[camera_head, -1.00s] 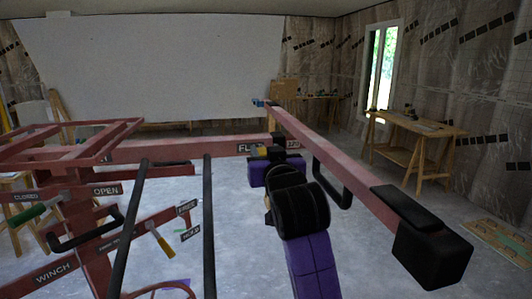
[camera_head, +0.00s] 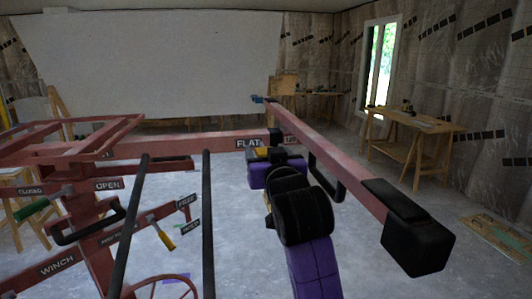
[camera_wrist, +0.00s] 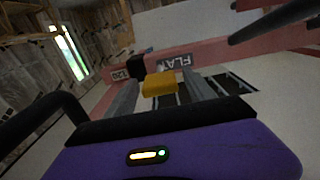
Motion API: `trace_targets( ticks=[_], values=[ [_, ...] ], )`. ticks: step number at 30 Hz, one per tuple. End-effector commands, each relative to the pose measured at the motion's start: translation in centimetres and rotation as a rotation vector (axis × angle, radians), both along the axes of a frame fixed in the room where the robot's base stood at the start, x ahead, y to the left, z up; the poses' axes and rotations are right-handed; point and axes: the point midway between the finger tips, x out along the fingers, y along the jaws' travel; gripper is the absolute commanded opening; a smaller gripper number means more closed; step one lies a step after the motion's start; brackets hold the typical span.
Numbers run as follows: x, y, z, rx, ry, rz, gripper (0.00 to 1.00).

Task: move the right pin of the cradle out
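A yellow block, seemingly the pin's grip (camera_wrist: 160,84), shows in the wrist view in front of the red crossbeam (camera_wrist: 205,57), near its FLAT label. My gripper (camera_wrist: 162,92) has its two grey fingers on either side of this block, with gaps visible, so it looks open. In the head view, my purple gripper (camera_head: 276,170) is at the right end of the crossbeam (camera_head: 190,145), just below the black collar (camera_head: 275,135). A small yellow part (camera_head: 263,153) shows there. The pin's shaft is hidden, and contact with the fingers cannot be told.
A red side arm (camera_head: 340,165) with a black handle loop (camera_head: 327,178) and black end block (camera_head: 418,240) runs close right of my arm. The lift's mast, levers and black bars (camera_head: 208,220) stand left. A workbench (camera_head: 412,135) is at the back right.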

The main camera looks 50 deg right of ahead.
Motion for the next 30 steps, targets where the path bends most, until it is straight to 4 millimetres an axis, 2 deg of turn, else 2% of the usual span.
trace_targets(
  ticks=[8,21,30],
  values=[
    [-0.5,0.4,0.0,-0.002,-0.002,0.001,0.63],
    [-5.8,3.9,-0.1,-0.001,-0.002,0.001,0.63],
    [-6.5,4.4,0.0,0.0,0.0,0.001,0.63]
  ],
)
